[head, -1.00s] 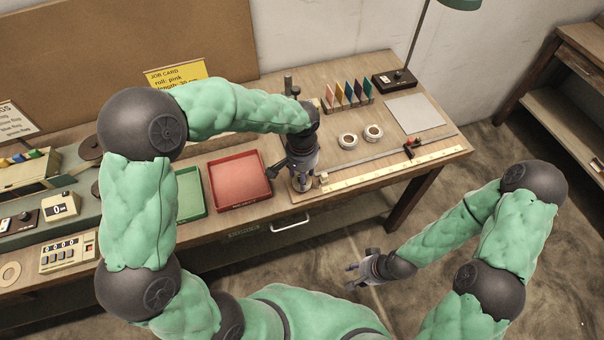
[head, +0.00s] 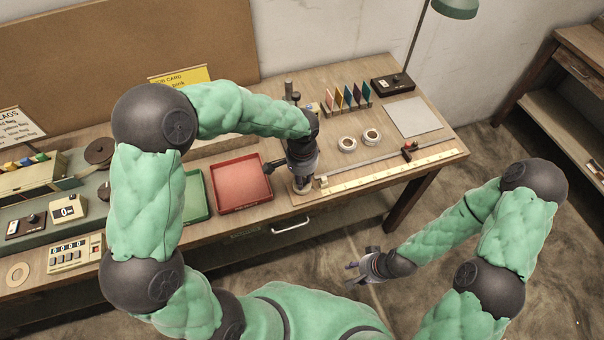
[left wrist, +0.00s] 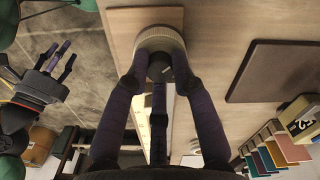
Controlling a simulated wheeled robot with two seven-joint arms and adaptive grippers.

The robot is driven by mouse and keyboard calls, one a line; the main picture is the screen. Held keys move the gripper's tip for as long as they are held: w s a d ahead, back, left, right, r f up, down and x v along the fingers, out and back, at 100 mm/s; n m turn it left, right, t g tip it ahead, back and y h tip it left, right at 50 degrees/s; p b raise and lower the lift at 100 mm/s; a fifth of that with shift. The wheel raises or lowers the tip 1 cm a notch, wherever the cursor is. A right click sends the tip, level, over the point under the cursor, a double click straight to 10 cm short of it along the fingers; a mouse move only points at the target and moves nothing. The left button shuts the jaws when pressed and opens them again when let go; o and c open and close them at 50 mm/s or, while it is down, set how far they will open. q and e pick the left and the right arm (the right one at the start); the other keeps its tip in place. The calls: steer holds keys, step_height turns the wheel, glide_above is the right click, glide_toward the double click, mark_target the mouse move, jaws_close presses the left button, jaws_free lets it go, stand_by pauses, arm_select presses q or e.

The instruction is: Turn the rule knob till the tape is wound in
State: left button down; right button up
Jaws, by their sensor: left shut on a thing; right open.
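The rule (head: 395,169) is a long pale strip along the right front of the bench. Its round knob (left wrist: 160,42), a pale disc with a dark centre, stands at its left end on a wooden base. My left gripper (head: 302,184) points down over this end. In the left wrist view its dark fingers (left wrist: 160,70) are shut around the knob's dark middle. No tape can be made out at the knob. My right gripper (head: 360,268) is open and empty, low in front of the bench; it also shows in the left wrist view (left wrist: 50,65).
A red tray (head: 241,204) lies left of the knob, with a green tray (head: 197,208) beyond it. A counter box (head: 75,252) stands far left.

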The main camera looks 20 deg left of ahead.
arm_select(q)
steer(key=m+p, duration=0.4)
steer(key=m, duration=0.1)
steer(key=shift+r+m, duration=0.2)
steer(key=shift+m, duration=0.1)
steer(key=shift+f+m+p, duration=0.1)
steer(key=shift+m+p, duration=0.9)
steer(key=shift+m, duration=0.5)
steer(key=c, duration=1)
jaws_free()
steer(key=shift+c, duration=0.2)
step_height(320, 180, up, 12)
